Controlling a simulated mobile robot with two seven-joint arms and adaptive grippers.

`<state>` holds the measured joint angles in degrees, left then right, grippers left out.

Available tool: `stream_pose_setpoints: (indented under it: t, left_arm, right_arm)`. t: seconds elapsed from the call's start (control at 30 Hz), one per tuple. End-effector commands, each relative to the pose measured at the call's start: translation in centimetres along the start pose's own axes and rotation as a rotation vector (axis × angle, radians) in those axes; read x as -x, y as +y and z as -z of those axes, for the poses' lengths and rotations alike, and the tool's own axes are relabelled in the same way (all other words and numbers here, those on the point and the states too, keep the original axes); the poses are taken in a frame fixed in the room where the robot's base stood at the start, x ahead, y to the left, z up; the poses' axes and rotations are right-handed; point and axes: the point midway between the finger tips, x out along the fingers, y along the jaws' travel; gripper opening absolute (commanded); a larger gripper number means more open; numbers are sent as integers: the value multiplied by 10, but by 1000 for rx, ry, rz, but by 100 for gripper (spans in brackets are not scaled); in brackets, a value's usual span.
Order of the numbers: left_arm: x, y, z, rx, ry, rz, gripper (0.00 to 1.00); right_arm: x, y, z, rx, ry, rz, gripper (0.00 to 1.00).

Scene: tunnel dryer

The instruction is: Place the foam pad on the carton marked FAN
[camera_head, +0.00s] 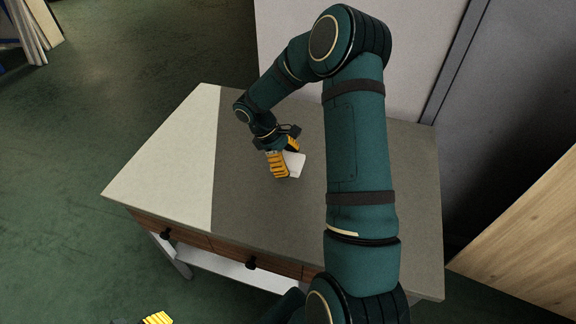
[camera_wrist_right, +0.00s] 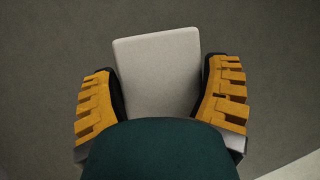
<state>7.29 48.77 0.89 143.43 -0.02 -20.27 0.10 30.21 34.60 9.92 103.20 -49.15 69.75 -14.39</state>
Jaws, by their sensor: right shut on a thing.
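A pale grey, flat rectangular piece that looks like the foam pad (camera_head: 296,161) is at the middle of the table, between the orange fingers of my right gripper (camera_head: 288,164). In the right wrist view the pad (camera_wrist_right: 158,62) fills the gap between the two fingers (camera_wrist_right: 160,85), and its near end is hidden behind a dark green part of mine. My right gripper is shut on it, low over the table's grey part; I cannot tell whether the pad touches the surface. My left gripper (camera_head: 157,318) shows only as an orange tip at the bottom edge. No carton marked FAN is visible.
The table (camera_head: 250,215) has a pale strip (camera_head: 165,165) on its left and drawers with dark knobs in front. My right arm hides much of its right side. A light panel stands behind, and a wooden board (camera_head: 530,235) is at the right. The visible tabletop is otherwise clear.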

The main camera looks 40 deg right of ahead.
Motion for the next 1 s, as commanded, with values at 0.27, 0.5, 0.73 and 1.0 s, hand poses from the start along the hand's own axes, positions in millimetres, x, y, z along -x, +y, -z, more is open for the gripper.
stream_pose_setpoints:
  t: [0.27,0.5,0.73,1.0]
  left_arm:
    - [14,5,-1,1,-6,0,57]
    - [16,6,-2,1,-8,0,57]
    - [16,6,-2,1,-8,0,57]
    - [16,6,-2,1,-8,0,57]
  right_arm:
    - [47,0,-26,0,1,-2,56]
    - [59,0,-34,2,0,0,56]
    - [60,-12,-20,-17,0,14,56]
    - [67,-98,52,-182,-3,110,56]
